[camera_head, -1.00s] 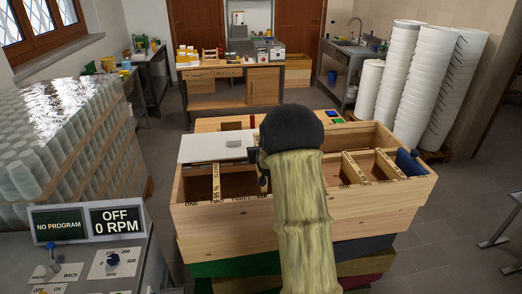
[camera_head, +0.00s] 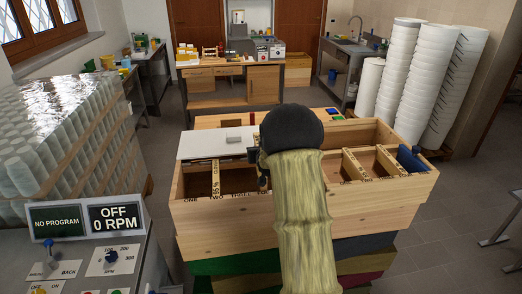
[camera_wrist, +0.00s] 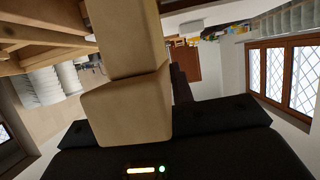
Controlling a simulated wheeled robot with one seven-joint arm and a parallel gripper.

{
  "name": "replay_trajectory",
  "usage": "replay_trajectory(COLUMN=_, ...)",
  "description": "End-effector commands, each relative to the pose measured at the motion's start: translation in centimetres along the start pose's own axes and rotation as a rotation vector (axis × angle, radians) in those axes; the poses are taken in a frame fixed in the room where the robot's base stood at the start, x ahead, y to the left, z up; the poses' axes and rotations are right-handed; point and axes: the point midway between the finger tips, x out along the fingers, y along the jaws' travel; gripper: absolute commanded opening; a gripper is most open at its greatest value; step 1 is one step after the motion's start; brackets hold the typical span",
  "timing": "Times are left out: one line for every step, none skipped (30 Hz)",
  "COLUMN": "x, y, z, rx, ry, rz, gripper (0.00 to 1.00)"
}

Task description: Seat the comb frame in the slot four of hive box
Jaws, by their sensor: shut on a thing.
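The wooden hive box (camera_head: 235,222) stands in the middle of the head view, with its open top toward me. Slot words run along its front rim; I make out ONE, TWO and part of THREE at left. One wooden bar (camera_head: 215,178) spans the left opening. Slot four cannot be made out; my arm covers the middle of the box. My gripper (camera_wrist: 160,125) is shut on a pale wooden piece (camera_wrist: 125,108), which looks like part of the comb frame. In the head view the gripper is mostly hidden behind my arm. Whether the frame touches the box cannot be told.
Two bars (camera_head: 355,165) and a blue thing (camera_head: 410,158) are at the right end. A control panel (camera_head: 85,219) and wrapped jars (camera_head: 55,140) stand left. White bucket stacks (camera_head: 428,75) stand right.

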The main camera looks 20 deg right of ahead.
Motion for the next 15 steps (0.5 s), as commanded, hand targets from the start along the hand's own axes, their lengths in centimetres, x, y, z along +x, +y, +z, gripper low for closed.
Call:
replay_trajectory(x=0.05, y=0.0, z=-0.07, rx=0.0, ry=0.006, rz=0.0, gripper=0.0)
replay_trajectory(x=0.07, y=0.0, z=-0.02, rx=0.0, ry=0.006, rz=0.0, gripper=0.0)
replay_trajectory(x=0.1, y=0.0, z=0.05, rx=0.0, ry=0.006, rz=0.0, gripper=0.0)
replay_trajectory(x=0.12, y=0.0, z=0.1, rx=0.0, ry=0.006, rz=0.0, gripper=0.0)
replay_trajectory(x=0.14, y=0.0, z=0.15, rx=0.0, ry=0.006, rz=0.0, gripper=0.0)
replay_trajectory(x=0.17, y=0.0, z=0.22, rx=0.0, ry=0.006, rz=0.0, gripper=0.0)
replay_trajectory(x=0.19, y=0.0, z=0.27, rx=0.0, ry=0.006, rz=0.0, gripper=0.0)
replay_trajectory(x=0.21, y=0.0, z=0.32, rx=0.0, ry=0.006, rz=0.0, gripper=0.0)
replay_trajectory(x=0.24, y=0.0, z=0.39, rx=0.0, ry=0.006, rz=0.0, gripper=0.0)
replay_trajectory(x=0.26, y=0.0, z=0.44, rx=0.0, ry=0.006, rz=0.0, gripper=0.0)
replay_trajectory(x=0.28, y=0.0, z=0.49, rx=0.0, ry=0.006, rz=0.0, gripper=0.0)
replay_trajectory(x=0.31, y=0.0, z=0.56, rx=0.0, ry=0.006, rz=0.0, gripper=0.0)
replay_trajectory(x=0.33, y=0.0, z=0.61, rx=0.0, ry=0.006, rz=0.0, gripper=0.0)
replay_trajectory(x=0.35, y=0.0, z=0.66, rx=0.0, ry=0.006, rz=0.0, gripper=0.0)
replay_trajectory(x=0.38, y=0.0, z=0.73, rx=0.0, ry=0.006, rz=0.0, gripper=0.0)
